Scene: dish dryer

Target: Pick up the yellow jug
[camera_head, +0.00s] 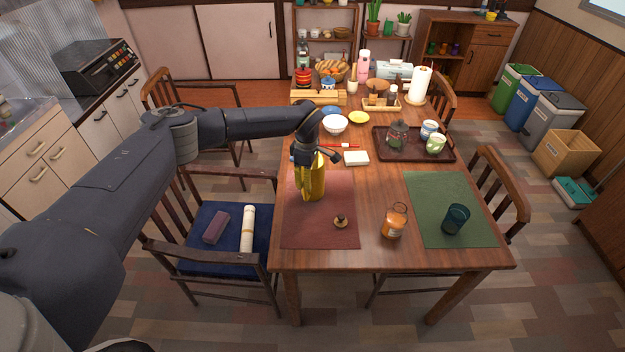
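The yellow jug (313,184) stands upright on the red-brown placemat at the left side of the table. My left gripper (314,160) points down at the top of the jug, with its dark fingers around or against the upper part. The fingers partly hide the jug's top, and I cannot tell whether they are closed on it. A small round lid-like thing with a knob (340,221) lies on the mat in front of the jug. My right gripper is not in view.
An orange jar (394,221) and a dark blue glass (456,218) stand to the right. A white bowl (335,124), a white block (356,158) and a dark tray (385,150) with jars and cups lie behind. Chairs flank the table.

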